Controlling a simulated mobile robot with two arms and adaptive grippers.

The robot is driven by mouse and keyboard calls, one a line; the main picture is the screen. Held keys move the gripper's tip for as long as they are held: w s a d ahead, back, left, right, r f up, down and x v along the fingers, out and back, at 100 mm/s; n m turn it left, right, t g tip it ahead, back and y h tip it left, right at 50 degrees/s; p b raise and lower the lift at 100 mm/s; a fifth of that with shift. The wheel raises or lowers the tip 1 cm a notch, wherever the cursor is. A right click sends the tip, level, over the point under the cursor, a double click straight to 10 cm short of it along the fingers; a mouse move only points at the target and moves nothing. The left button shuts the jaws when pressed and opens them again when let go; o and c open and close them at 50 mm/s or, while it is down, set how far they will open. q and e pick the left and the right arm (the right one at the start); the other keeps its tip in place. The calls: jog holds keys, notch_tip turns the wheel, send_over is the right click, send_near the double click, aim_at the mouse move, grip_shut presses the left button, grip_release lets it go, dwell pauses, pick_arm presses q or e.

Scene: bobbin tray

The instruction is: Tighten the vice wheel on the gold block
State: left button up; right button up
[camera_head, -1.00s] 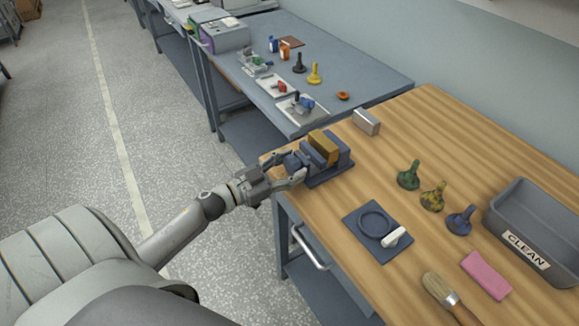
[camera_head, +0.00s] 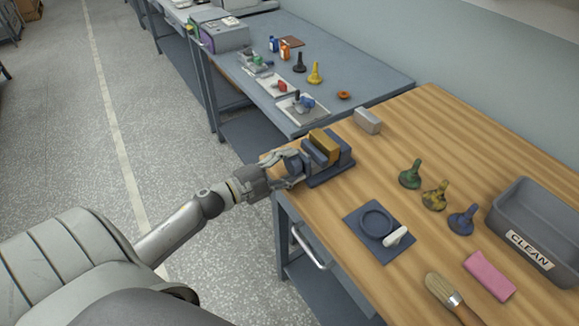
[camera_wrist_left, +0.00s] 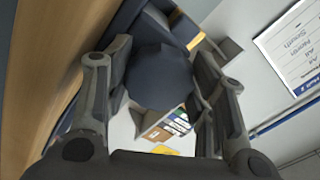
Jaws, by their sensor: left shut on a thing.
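The blue-grey vice (camera_head: 333,172) stands at the near left corner of the wooden bench. The gold block (camera_head: 326,141) sits upright in it, beside the blue jaw. My left gripper (camera_head: 288,169) is at the vice's left end, shut on the dark vice wheel. In the left wrist view the round, faceted wheel (camera_wrist_left: 160,78) lies between the two fingers of my left gripper (camera_wrist_left: 163,90). The fingers hide part of the wheel in the head view. My right gripper is out of view.
On the wooden bench are a grey block (camera_head: 368,121), several coloured knob-topped pieces (camera_head: 410,174), a blue plate with a ring and white handle (camera_head: 361,225), a pink cloth (camera_head: 489,275), a brush (camera_head: 445,290) and a grey CLEAN bin (camera_head: 515,237). A blue-topped bench (camera_head: 350,85) stands behind.

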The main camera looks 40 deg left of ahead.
pick_arm(q)
jog(key=m+b, duration=0.1)
jog(key=m, duration=0.2)
jog(key=shift+f+m, duration=0.1)
jog(key=shift+m, duration=0.3)
jog(key=m+b, duration=0.1)
jog(key=m, duration=0.3)
jog(key=shift+b, duration=0.3)
jog(key=shift+m, duration=0.3)
jog(key=o, duration=1)
